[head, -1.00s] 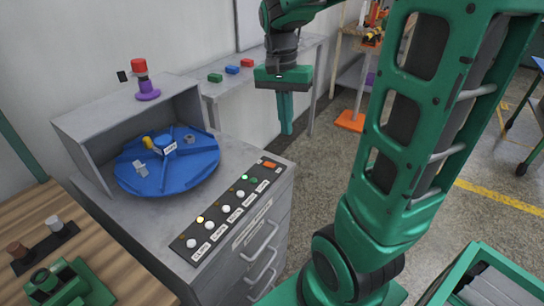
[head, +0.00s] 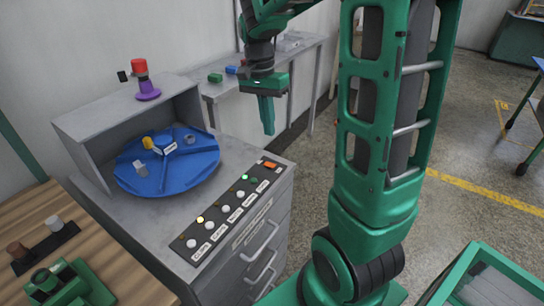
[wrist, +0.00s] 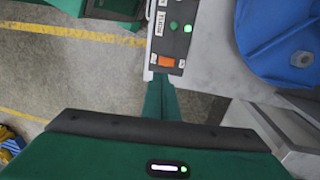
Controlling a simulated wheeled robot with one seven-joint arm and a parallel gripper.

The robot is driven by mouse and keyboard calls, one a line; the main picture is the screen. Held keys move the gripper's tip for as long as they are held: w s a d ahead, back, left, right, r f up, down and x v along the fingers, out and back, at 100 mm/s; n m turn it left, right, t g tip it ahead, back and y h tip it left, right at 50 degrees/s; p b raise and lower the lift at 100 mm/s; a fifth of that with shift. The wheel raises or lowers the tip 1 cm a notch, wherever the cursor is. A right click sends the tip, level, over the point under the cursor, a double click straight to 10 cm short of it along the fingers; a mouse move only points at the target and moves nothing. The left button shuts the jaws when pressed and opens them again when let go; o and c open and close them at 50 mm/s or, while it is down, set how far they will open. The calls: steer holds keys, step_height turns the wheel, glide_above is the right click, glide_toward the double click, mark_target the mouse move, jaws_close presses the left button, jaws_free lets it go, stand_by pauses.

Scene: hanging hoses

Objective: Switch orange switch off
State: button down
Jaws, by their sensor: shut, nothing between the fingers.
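The orange switch (head: 270,164) sits at the far right end of the dark button panel (head: 228,222) on the grey cabinet top. It also shows in the wrist view (wrist: 166,62), just beyond my fingertips. My gripper (head: 268,130) is shut and empty, pointing down. In the head view its tips appear a little above the switch in the picture. In the wrist view the closed fingers (wrist: 160,82) lie just below the switch. I cannot tell the switch's on or off position.
The panel has several white buttons, a green one (head: 245,177) and a lit yellow lamp (head: 200,219). A blue turntable (head: 190,172) stands beside the panel. A grey shelf (head: 100,104) carries a red and purple lamp (head: 141,80). A back table holds coloured blocks.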

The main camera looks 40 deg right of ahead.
mark_target(271, 164)
steer(key=f, duration=0.3)
steer(key=s+f, duration=0.1)
steer(key=f, duration=0.7)
steer(key=shift+s+d, duration=0.2)
steer(key=shift+d, duration=0.05)
steer(key=shift+d, duration=0.1)
steer(key=shift+s+d, duration=0.15)
steer(key=shift+a+f, duration=0.1)
steer(key=shift+a, duration=0.1)
steer(key=shift+w, duration=0.2)
steer(key=shift+w+a+r, duration=0.2)
steer(key=shift+w, duration=0.4)
steer(key=shift+r, duration=0.15)
